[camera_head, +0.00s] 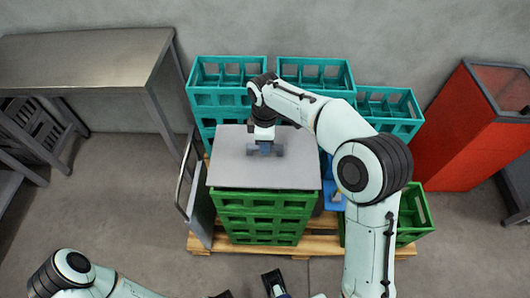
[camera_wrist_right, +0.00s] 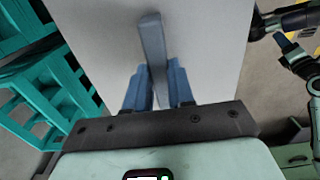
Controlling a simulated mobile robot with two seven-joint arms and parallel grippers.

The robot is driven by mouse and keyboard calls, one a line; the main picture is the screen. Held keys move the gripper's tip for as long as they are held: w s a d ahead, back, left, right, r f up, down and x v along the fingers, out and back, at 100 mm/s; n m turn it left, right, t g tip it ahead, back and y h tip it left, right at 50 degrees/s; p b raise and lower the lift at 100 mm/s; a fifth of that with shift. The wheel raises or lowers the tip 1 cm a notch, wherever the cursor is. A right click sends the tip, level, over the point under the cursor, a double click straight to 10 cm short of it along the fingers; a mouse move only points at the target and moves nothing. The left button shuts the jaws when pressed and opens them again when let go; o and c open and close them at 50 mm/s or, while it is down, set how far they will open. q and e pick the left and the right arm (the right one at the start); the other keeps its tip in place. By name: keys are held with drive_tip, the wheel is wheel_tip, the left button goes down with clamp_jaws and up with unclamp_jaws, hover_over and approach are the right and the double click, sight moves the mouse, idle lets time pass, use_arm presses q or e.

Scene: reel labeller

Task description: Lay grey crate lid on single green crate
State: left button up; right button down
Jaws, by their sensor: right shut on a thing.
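The grey crate lid (camera_head: 232,172) is level over a stack of green crates (camera_head: 265,215) on the pallet. I cannot tell whether it touches the stack. My right gripper (camera_head: 265,149) is above the lid, shut on its bar handle (camera_wrist_right: 152,45); the blue fingers flank the handle in the right wrist view. The single green crate (camera_head: 414,215) stands at the pallet's right end, partly hidden by my right arm. My left gripper (camera_head: 247,288) is at the bottom edge of the head view, its dark fingers apart and seemingly empty.
Teal crates (camera_head: 228,80) stand behind the green stack. A wooden pallet (camera_head: 315,243) lies underneath. A grey panel (camera_head: 200,205) leans at the pallet's left. A metal table (camera_head: 85,58) is at left, a red cabinet (camera_head: 470,130) at right.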

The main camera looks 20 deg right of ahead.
drive_tip(key=shift+f+b, duration=0.3)
drive_tip(key=shift+f, duration=1.95)
drive_tip(key=shift+f, duration=0.15)
drive_tip(key=c, duration=1)
unclamp_jaws()
wheel_tip(320, 180, up, 12)
drive_tip(key=shift+r+p, duration=0.2)
drive_tip(key=shift+p, duration=0.9)
